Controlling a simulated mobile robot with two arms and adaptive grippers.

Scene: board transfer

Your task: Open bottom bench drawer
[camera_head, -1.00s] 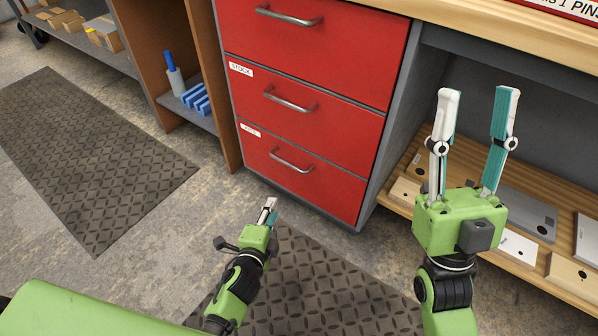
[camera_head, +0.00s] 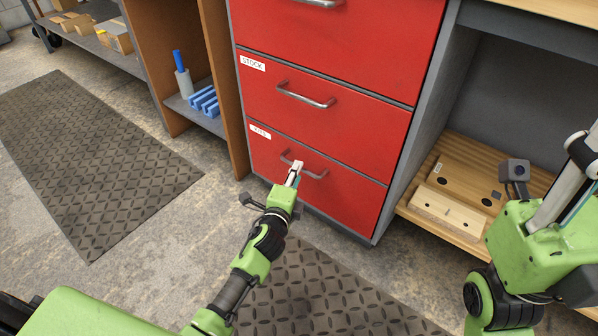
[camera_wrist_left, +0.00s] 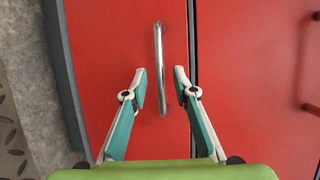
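The red bottom drawer (camera_head: 345,192) of the bench is closed, flush with the drawers above, and carries a small white label. Its metal bar handle (camera_head: 316,175) also shows in the left wrist view (camera_wrist_left: 159,60). My left gripper (camera_head: 295,170) is at this handle, its fingertips covering part of the bar in the head view. In the left wrist view its fingers (camera_wrist_left: 160,78) are apart, one on each side of the bar, with gaps visible. My right gripper (camera_head: 578,175) is at the right edge, away from the drawer, its fingertips cut off.
The middle drawer (camera_head: 350,125), labelled STOCK, is closed above. An orange-brown panel (camera_head: 222,100) stands at left. Dark floor mats (camera_head: 95,155) lie on the concrete floor.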

